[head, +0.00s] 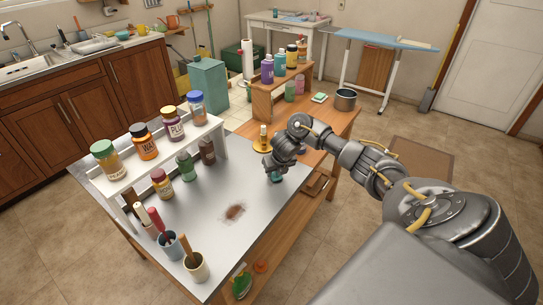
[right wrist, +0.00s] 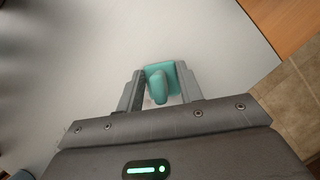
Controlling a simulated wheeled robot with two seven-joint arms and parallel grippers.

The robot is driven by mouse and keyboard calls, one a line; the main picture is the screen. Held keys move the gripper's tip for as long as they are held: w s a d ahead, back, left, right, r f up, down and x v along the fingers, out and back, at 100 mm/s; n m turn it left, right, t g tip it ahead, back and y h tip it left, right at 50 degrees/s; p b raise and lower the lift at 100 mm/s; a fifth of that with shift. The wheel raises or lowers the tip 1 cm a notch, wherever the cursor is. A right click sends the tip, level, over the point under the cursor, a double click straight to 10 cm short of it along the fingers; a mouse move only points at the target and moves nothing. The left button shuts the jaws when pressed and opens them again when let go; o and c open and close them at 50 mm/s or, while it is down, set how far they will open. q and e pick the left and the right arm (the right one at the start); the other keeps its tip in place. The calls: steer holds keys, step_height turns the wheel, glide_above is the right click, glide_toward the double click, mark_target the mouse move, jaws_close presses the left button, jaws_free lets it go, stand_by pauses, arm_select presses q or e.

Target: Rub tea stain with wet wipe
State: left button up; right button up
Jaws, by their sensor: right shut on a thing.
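The tea stain (head: 234,212) is a brown smudge on the grey-white table top (head: 205,240), towards its front right. My right gripper (head: 275,173) is over the table's right part, beyond the stain and a little to its right. It is shut on a teal pad with a raised grip (right wrist: 158,84), apparently the wet wipe. The pad shows small below the fingers in the head view (head: 276,179). I cannot tell whether it touches the table top. The stain is not clear in the right wrist view. My left gripper is not in view.
A white riser with several jars (head: 145,141) stands along the table's left side, with more bottles before it. Two cups with tools (head: 196,267) stand at the front edge. A yellow-based bottle (head: 263,140) is close behind my right gripper. The table around the stain is clear.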

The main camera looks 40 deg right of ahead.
step_height(320, 180, up, 2)
steer(key=shift+r+p, duration=0.1)
steer(key=shift+p, duration=0.25)
step_height(320, 180, up, 2)
steer(key=shift+r+p, duration=0.2)
steer(key=shift+p, duration=0.85)
arm_select(q)
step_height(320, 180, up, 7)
steer(key=p, duration=0.3)
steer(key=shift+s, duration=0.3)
arm_select(e)
steer(key=shift+r, duration=1.65)
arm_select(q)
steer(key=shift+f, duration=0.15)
